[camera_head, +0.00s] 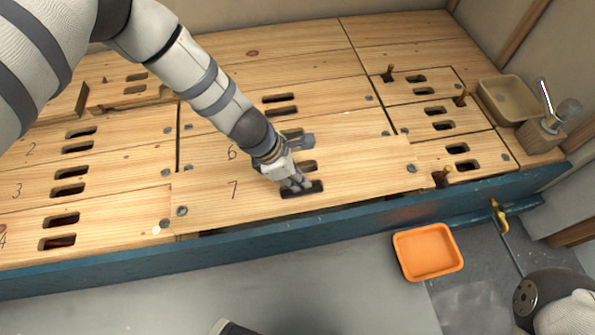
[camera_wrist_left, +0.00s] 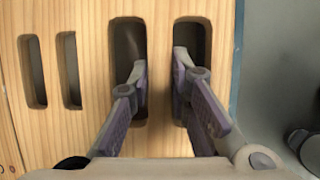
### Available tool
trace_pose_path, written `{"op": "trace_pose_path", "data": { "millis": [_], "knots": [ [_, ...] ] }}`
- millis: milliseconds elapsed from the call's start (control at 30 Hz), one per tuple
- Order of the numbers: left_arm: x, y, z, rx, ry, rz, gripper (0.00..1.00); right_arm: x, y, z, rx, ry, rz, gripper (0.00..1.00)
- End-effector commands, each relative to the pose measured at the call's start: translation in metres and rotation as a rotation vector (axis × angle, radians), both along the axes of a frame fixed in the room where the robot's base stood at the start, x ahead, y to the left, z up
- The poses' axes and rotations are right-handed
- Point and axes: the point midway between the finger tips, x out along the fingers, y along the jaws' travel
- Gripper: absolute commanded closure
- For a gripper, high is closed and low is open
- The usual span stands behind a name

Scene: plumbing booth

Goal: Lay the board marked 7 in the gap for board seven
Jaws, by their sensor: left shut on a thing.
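The board marked 7 (camera_head: 215,200) is a long pale wooden plank at the front of the middle row, with two dark slots and a round metal spot near its left end. My left gripper (camera_head: 300,187) reaches down onto it. In the left wrist view, the fingers (camera_wrist_left: 160,85) go into the board's two slots and are shut on the wooden strip (camera_wrist_left: 157,40) between them. The board lies roughly level in front of board 6 (camera_head: 215,150), its front edge apart from the blue beam. I cannot tell whether it rests or hangs slightly above. My right gripper is out of view.
A blue beam (camera_head: 300,234) runs along the front, with a dark gap behind it. Boards 2, 3 and 4 (camera_head: 110,225) lie at left. Short boards with wooden pegs (camera_head: 461,98) lie at right. An orange tray (camera_head: 428,252) sits on the floor; a tan tray (camera_head: 509,98) stands back right.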

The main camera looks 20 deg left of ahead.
Motion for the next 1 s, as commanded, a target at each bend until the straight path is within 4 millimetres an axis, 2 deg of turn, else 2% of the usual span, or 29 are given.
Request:
{"op": "trace_pose_path", "data": {
  "millis": [167,333,1000],
  "knots": [
    [0.0005,-0.0002,-0.015,-0.001,0.0,0.001,1.0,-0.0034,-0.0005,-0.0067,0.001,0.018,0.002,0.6],
    [0.0014,-0.0007,-0.0102,-0.001,-0.004,0.0,1.0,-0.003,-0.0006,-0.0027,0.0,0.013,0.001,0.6],
    [0.0007,-0.0005,-0.0135,-0.001,-0.002,0.0,1.0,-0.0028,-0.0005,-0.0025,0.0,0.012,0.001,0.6]
  ]
}}
